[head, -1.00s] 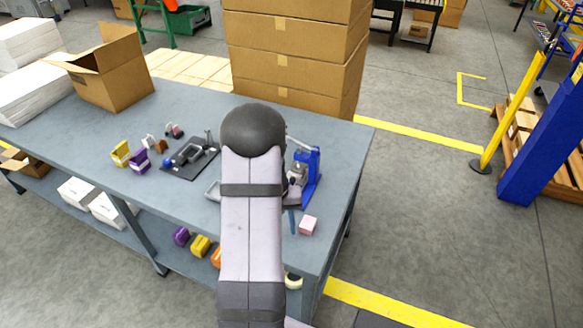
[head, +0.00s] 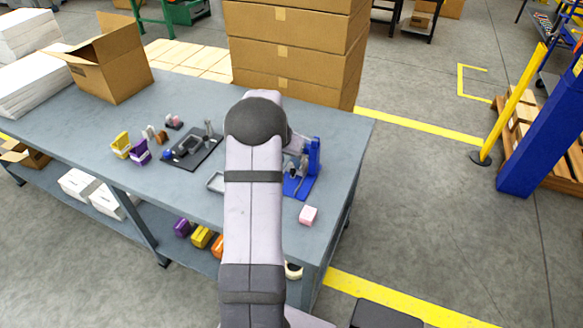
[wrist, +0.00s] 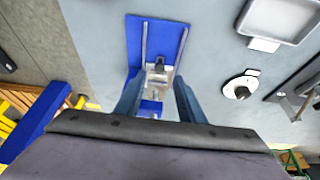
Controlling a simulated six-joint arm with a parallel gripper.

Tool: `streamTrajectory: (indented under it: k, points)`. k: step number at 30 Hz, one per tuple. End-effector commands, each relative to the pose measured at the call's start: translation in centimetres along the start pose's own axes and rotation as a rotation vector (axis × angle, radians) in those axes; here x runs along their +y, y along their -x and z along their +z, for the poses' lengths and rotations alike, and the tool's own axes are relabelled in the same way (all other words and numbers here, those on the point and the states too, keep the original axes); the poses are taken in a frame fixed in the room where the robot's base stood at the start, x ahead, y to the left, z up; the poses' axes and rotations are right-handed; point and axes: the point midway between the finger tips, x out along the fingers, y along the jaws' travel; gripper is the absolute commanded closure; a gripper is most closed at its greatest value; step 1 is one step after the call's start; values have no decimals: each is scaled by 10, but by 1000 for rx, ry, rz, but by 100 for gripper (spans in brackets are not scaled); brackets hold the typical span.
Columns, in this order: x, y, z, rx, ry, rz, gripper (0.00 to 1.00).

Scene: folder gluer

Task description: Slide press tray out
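The blue press (head: 313,160) stands near the right end of the grey workbench in the head view, partly behind my arm. In the wrist view its blue base plate (wrist: 133,38) carries two pale rails. A metal, tray-like part (wrist: 157,77) with a dark piece on it sits between the rails; I cannot tell how far out it is. My gripper (wrist: 157,88) is open, its two blue-grey fingers spread apart, with the metal part and a small blue block (wrist: 150,107) showing between them. I cannot tell whether the fingers touch anything. The fingers are hidden in the head view.
A grey shallow tray (wrist: 283,18) and a round white piece (wrist: 239,88) lie beside the press. A black fixture plate (head: 190,152) and stacked cartons (head: 290,60) are farther off.

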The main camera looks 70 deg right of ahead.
Motion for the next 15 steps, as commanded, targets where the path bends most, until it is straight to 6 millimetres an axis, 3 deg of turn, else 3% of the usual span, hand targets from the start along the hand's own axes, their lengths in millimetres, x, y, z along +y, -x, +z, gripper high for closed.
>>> streamTrajectory:
  k: [15]
  points:
    - [1,-53,1,-3,1,2,65]
